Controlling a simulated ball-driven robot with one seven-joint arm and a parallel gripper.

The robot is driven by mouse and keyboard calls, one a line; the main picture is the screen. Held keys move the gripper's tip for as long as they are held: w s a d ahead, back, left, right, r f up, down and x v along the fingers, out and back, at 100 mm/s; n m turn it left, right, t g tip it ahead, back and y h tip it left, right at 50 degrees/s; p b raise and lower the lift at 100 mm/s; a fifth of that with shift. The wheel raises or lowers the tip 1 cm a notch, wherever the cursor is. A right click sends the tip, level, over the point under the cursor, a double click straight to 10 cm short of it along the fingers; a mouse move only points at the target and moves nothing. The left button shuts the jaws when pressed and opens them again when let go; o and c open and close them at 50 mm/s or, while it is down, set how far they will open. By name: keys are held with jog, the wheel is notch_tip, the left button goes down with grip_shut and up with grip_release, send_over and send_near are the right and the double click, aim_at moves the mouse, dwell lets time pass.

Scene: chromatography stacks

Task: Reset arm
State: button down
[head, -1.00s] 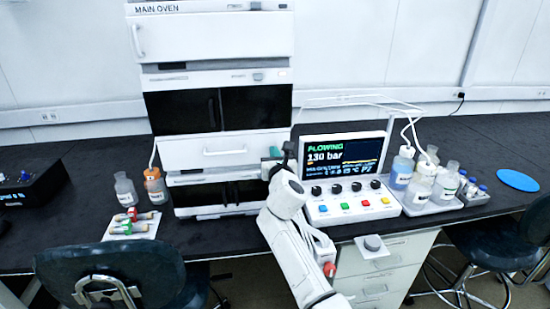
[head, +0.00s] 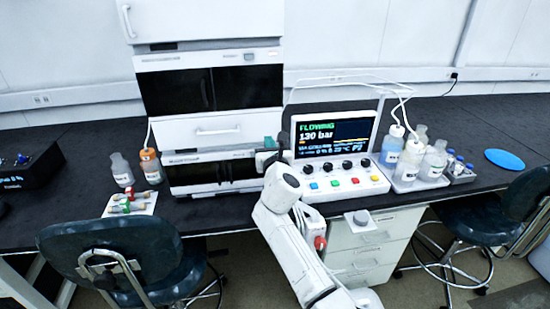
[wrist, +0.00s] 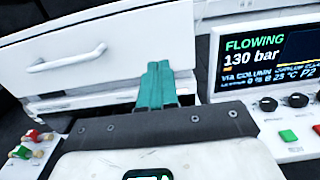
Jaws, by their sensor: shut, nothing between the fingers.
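My arm reaches up from the bottom middle of the head view to the bench. My gripper (head: 270,142) is in front of the right side of the white instrument stack (head: 218,130), just left of the control panel. In the wrist view, the teal fingers of my gripper (wrist: 157,85) are together and empty. They point toward the stack near a white drawer (wrist: 110,55); I cannot tell whether they touch it. The control panel's screen (wrist: 268,58) reads FLOWING and 130 bar.
Several bottles (head: 412,160) stand on a tray right of the control panel (head: 345,180). Chairs stand front left (head: 115,255) and right (head: 495,215).

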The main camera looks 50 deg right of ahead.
jog(key=v, duration=0.8)
jog(key=shift+r+p, duration=0.15)
jog(key=shift+p, duration=0.25)
jog(key=s+a+f+m+g+y, duration=0.2)
jog(key=s+a+f+m+g, duration=0.2)
jog(key=s+f+m, duration=0.5)
jog(key=s+a+f+m+g+y, duration=0.3)
jog(key=s+f+m+g, duration=0.1)
jog(key=s+f+m, duration=0.55)
jog(key=s+a+f+m+g+y, duration=0.2)
jog(key=s+a+m, duration=0.3)
jog(key=s, duration=0.3)
jog(key=s+a+f+m+g+y, duration=0.2)
jog(key=s+a+m, duration=0.3)
jog(key=s, duration=0.4)
jog(key=shift+s+a+m+g+y, duration=0.3)
jog(key=shift+a+g+y, duration=0.2)
jog(key=shift+g+y, duration=0.25)
jog(key=shift+d+f, duration=0.1)
jog(key=shift+f, duration=0.05)
